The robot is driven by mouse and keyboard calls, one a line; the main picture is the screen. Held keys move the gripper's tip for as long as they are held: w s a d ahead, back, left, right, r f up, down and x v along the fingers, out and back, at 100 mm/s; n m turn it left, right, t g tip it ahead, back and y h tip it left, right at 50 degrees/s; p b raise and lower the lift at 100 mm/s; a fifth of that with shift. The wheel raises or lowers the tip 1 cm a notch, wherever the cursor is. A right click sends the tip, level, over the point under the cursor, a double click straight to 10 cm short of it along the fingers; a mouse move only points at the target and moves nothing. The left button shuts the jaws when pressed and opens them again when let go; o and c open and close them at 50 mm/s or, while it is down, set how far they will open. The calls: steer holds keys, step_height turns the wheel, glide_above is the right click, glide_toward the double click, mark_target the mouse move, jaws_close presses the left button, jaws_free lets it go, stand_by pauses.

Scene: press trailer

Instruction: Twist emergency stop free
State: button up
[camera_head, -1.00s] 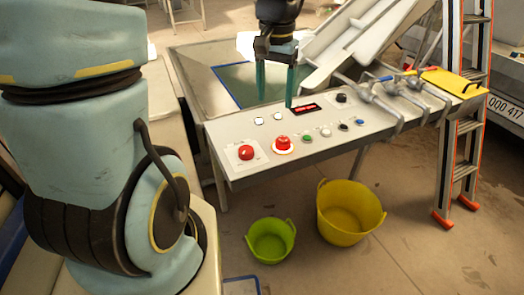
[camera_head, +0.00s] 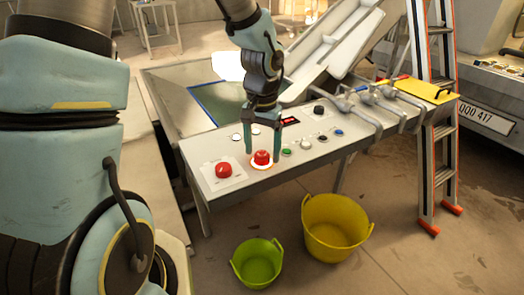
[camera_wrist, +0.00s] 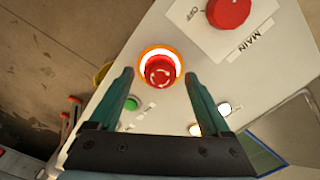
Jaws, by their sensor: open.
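The emergency stop (camera_head: 262,157) is a red mushroom button with a lit ring at its base, on the sloped grey control panel (camera_head: 230,190). In the wrist view the button (camera_wrist: 160,72) shows white twist arrows on its top and a glowing orange-white collar. My gripper (camera_head: 263,150) is open, one finger on each side of the button in the head view. In the wrist view the fingertips (camera_wrist: 159,75) also lie left and right of it, with gaps. I cannot tell how deep the fingertips reach beside the button.
A red MAIN/OFF rotary switch (camera_head: 223,170) sits left of the button. A green button (camera_head: 287,152) and other small controls sit to the right. Metal levers (camera_head: 365,110) and a yellow clipboard (camera_head: 425,91) are farther right. Green (camera_head: 258,263) and yellow (camera_head: 335,230) buckets stand on the floor.

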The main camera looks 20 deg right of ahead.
steer(key=shift+f, duration=0.3)
steer(key=shift+c, duration=0.4)
jaws_close()
